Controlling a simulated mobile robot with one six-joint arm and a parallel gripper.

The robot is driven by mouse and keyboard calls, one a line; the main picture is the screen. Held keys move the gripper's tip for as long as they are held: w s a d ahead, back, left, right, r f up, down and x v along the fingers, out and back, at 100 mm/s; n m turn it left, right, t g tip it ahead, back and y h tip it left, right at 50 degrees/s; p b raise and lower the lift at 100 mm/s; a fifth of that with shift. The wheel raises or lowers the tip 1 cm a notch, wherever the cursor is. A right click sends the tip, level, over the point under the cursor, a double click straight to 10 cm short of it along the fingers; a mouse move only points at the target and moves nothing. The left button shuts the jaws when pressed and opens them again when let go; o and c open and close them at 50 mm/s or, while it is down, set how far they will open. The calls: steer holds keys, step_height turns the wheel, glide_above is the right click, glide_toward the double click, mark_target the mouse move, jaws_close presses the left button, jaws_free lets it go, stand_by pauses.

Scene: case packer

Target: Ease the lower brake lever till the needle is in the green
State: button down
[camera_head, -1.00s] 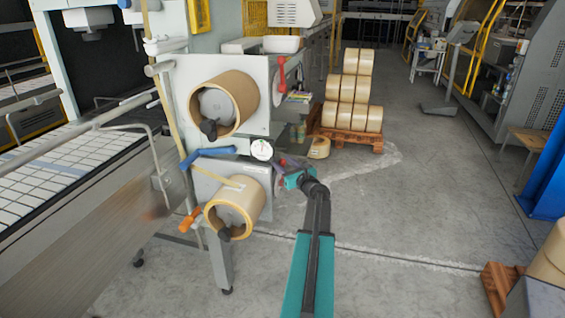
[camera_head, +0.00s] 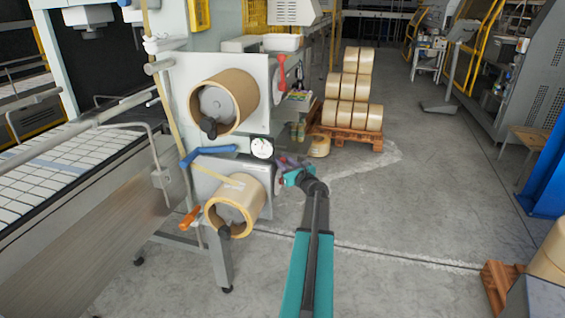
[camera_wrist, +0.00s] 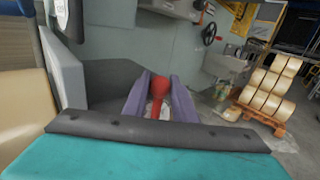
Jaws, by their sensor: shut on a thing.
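The lower brake lever's red knob (camera_wrist: 159,86) shows in the wrist view between the two purple fingers of my gripper (camera_wrist: 160,98). My gripper is shut on the lever; its shaft runs down between the fingers. In the head view my gripper (camera_head: 286,162) is at the right side of the lower reel mount, and the lever is mostly hidden by the fingers there. The round white gauge (camera_head: 262,148) sits just left of my gripper, between the upper and lower reels. Its needle is too small to read.
The lower tape reel (camera_head: 233,207) and upper tape reel (camera_head: 224,103) hang on the machine. A second red lever (camera_head: 281,70) is by the upper reel. A pallet (camera_head: 350,138) of tape rolls stands behind.

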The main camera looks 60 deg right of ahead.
steer(key=shift+a+f+b, duration=0.15)
steer(key=shift+f+b, duration=0.05)
steer(key=shift+b, duration=0.7)
steer(key=shift+s+a+r+n+t+b, duration=0.1)
steer(key=shift+a+n+t+b, duration=0.2)
steer(key=shift+b, duration=0.75)
steer(key=c, duration=1.5)
jaws_free()
steer(key=shift+o, duration=0.2)
steer(key=shift+s, duration=0.1)
steer(key=b+v, duration=0.2)
steer(key=v, duration=1.1)
steer(key=shift+s+a, duration=0.2)
steer(key=shift+s, duration=0.05)
